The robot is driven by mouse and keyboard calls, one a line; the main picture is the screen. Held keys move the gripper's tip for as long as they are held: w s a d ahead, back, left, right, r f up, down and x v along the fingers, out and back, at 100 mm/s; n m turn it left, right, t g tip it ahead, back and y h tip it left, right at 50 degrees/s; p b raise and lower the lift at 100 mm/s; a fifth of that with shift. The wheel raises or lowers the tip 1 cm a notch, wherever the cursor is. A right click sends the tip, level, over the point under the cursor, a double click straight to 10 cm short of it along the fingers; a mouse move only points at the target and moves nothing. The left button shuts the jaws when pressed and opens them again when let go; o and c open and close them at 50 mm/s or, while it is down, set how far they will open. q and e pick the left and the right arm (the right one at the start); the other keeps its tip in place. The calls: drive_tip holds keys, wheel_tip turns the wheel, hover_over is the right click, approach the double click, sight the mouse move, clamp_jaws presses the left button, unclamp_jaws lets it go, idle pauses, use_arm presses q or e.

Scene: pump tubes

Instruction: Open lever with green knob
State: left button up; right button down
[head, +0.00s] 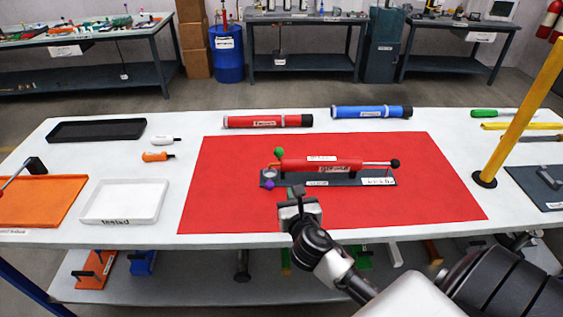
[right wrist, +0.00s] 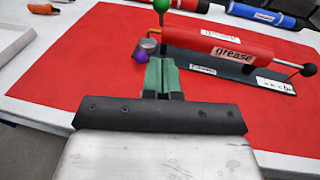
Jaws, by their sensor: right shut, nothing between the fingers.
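A red grease pump tube (head: 322,164) lies on a dark base plate (head: 345,178) on the red mat. The tube also shows in the right wrist view (right wrist: 215,38). At its left end is a lever with a green knob (head: 278,152), standing up above the base. A purple knob (head: 268,184) sits lower, by a round metal part (head: 270,174). My right gripper (head: 298,191) is shut and empty, just in front of the base's left part, apart from the green knob.
Red (head: 265,121) and blue (head: 365,112) tubes lie behind the red mat (head: 430,205). A white tray (head: 125,217), a black tray (head: 75,131) and an orange tray (head: 50,206) are at left. A yellow post (head: 515,125) stands at right. The mat around the pump is clear.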

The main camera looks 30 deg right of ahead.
sight(279, 156)
drive_tip(key=r+p+x, duration=0.1)
drive_tip(key=x, duration=1.2)
drive_tip(key=shift+w, duration=0.3)
drive_tip(key=shift+d+r, duration=0.15)
